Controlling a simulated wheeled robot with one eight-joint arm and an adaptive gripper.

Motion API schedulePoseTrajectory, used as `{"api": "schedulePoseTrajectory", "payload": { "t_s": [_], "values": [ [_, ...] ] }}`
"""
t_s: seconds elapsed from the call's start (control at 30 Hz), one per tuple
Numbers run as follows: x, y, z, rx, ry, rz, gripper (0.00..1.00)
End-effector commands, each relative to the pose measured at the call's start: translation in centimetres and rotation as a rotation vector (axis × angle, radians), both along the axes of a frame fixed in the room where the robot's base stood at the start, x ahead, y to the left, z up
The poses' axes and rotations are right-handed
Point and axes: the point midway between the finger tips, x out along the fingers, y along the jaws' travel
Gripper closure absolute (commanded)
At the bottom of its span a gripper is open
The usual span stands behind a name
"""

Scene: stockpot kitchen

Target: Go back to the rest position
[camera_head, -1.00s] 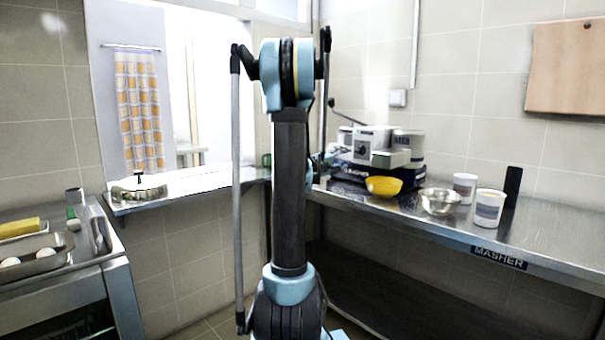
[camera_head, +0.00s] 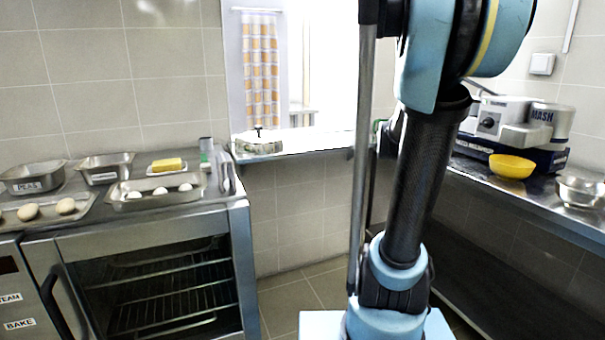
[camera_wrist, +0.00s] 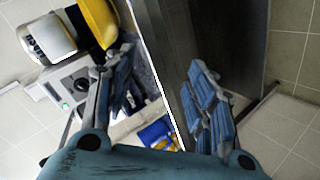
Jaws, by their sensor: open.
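My gripper (camera_wrist: 160,108) shows in the wrist view with its two blue-padded fingers spread apart and nothing between them. Past the fingers in that view are the edge of the steel counter, the mashing machine (camera_wrist: 68,88) and part of the yellow bowl (camera_wrist: 97,22). In the head view my arm stands upright right of the middle, and my gripper is hidden behind it. The yellow bowl (camera_head: 511,166) sits on the right counter in front of the mashing machine (camera_head: 497,118).
A steel oven (camera_head: 165,280) stands at the left with trays of eggs (camera_head: 150,200) and a yellow block (camera_head: 167,165) on top. A lidded pan (camera_head: 259,143) sits on the window ledge. A metal bowl (camera_head: 581,191) is on the right counter (camera_head: 545,215). Floor (camera_head: 300,290) shows between them.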

Motion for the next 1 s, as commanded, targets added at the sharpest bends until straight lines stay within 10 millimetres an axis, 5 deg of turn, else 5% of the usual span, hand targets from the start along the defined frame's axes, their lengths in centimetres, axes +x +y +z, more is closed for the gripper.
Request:
{"api": "schedulePoseTrajectory", "payload": {
  "t_s": [0.7, 1.0],
  "values": [
    [-17.0, 20.9, -14.1, 0.7, 0.227, 0.154, 0.5],
    [-21.1, 25.7, -16.6, 0.859, 0.302, 0.216, 0.5]
  ]
}}
